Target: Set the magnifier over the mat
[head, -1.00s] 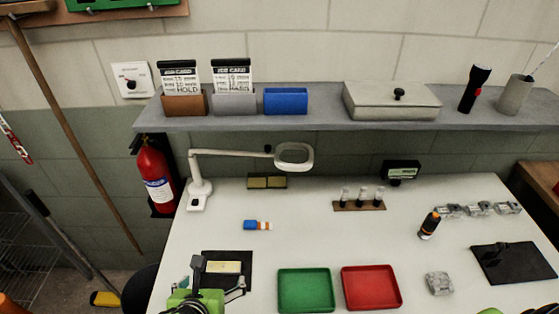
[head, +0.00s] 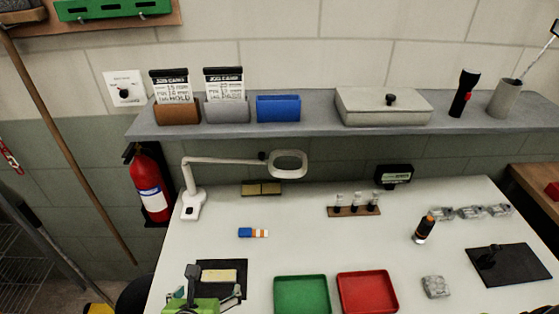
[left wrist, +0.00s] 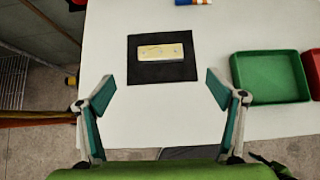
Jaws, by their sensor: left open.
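The magnifier (head: 289,164) is a white lamp-style ring lens on a jointed arm. Its base (head: 193,204) stands at the table's back left, and the ring hangs over the back of the table, away from the mat. The black mat (head: 236,266) lies at the front left with a pale yellow block on it; the mat also shows in the left wrist view (left wrist: 138,73). My left gripper (head: 214,296) is open and empty at the near side of the mat; in the left wrist view its open fingers (left wrist: 160,92) frame the mat's near edge. My right gripper is not in view.
A green tray (head: 301,308) and a red tray (head: 395,306) lie right of the mat. A blue-and-orange item (head: 253,233) lies between mat and magnifier. A tube rack (head: 353,211), a dark bottle (head: 424,230) and a black pad (head: 518,265) stand further right. A shelf (head: 310,131) overhangs the back.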

